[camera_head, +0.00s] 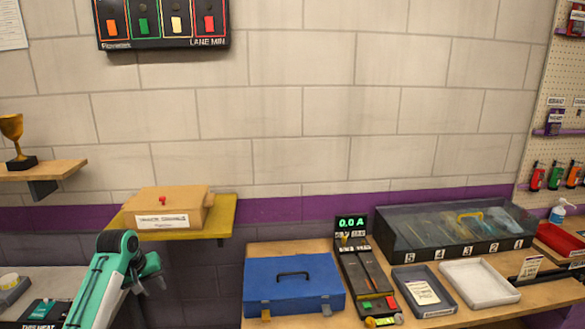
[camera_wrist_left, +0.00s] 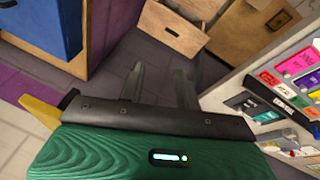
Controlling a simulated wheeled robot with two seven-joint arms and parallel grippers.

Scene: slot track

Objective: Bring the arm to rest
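My left arm (camera_head: 102,282), teal and white, comes up at the lower left of the head view and bends over at its elbow. In the left wrist view, my left gripper (camera_wrist_left: 160,84) shows two grey fingers spread apart with nothing between them. It hangs over the floor (camera_wrist_left: 112,72), touching nothing that I can see. My right arm and gripper are in neither view.
Wooden drawers (camera_wrist_left: 180,28) and a panel of coloured cards (camera_wrist_left: 290,90) flank the gripper.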

